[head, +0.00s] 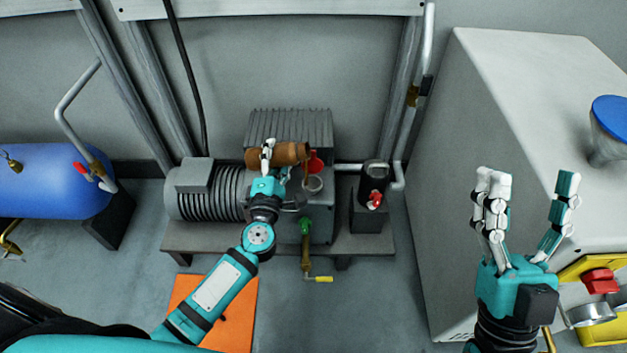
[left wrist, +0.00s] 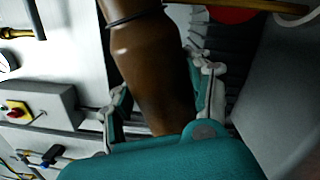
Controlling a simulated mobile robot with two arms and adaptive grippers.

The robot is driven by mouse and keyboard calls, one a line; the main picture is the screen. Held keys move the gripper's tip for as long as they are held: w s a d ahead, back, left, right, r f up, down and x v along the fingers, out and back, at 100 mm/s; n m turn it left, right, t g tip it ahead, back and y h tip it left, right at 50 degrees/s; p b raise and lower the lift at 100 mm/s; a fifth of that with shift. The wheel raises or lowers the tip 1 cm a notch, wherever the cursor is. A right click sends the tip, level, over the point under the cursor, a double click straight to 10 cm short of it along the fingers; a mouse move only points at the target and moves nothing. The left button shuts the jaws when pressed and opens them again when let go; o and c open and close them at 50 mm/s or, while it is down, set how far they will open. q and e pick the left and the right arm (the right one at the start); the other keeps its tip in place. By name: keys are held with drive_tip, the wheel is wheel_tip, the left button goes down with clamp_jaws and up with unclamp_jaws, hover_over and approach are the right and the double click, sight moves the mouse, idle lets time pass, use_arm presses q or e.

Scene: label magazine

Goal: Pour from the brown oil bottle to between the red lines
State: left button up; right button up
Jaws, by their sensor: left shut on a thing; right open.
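The brown oil bottle (head: 277,154) lies almost level above the pump (head: 318,226), its narrow end toward the right. My left gripper (head: 270,160) is shut on it; the left wrist view also shows the brown bottle (left wrist: 150,65) between its fingers. A red piece (head: 316,162), perhaps a funnel or cap, is just past the bottle's narrow end. A round grey opening or fitting (head: 312,184) is below it on the pump top. I cannot make out the red lines or any oil stream. My right gripper (head: 531,185) is open and empty at the right.
A ribbed motor (head: 208,202) joins the pump on a grey bench. A dark cylinder with a red valve (head: 374,198) stands to its right, and a blue tank (head: 50,180) is far left. A large pale cabinet (head: 440,200) and a yellow tray (head: 575,270) are on the right.

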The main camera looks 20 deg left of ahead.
use_arm(q)
drive_tip(key=shift+d+r+m+p, duration=0.1)
drive_tip(key=shift+r+m+p, duration=0.2)
drive_tip(key=shift+p, duration=0.1)
drive_tip(key=shift+s, duration=0.1)
use_arm(e)
drive_tip(key=w+f+g, duration=0.1)
drive_tip(key=w+f+g+h, duration=0.1)
drive_tip(key=f, duration=0.1)
drive_tip(key=shift+w+a+g, duration=0.2)
drive_tip(key=shift+w+g, duration=0.2)
use_arm(q)
drive_tip(key=shift+f, duration=0.1)
use_arm(e)
drive_tip(key=shift+w+d+f, duration=0.1)
drive_tip(key=shift+w+f, duration=0.1)
drive_tip(key=shift+w, duration=0.35)
drive_tip(key=shift+w+f, duration=0.2)
drive_tip(key=shift+w, duration=0.35)
